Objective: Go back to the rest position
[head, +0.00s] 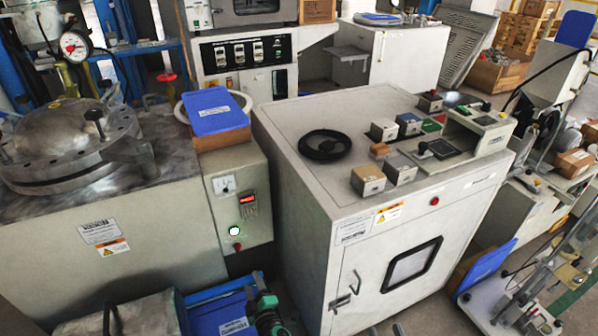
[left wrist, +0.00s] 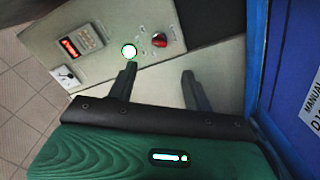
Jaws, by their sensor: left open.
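My left gripper (head: 264,292) shows at the bottom of the head view, green and black, in front of the left machine's control box (head: 238,200). In the left wrist view its two black fingers (left wrist: 159,73) stand apart with nothing between them. They point towards the control box (left wrist: 110,30), which carries a red display, a lit white-green button and a red knob. Small dark tips at the bottom edge of the head view may be my right gripper (head: 386,331); too little shows to tell its state.
A light grey cabinet (head: 300,215) with sample blocks and a black ring on top stands right of the control box. A blue labelled panel (left wrist: 285,80) is close on the right in the wrist view.

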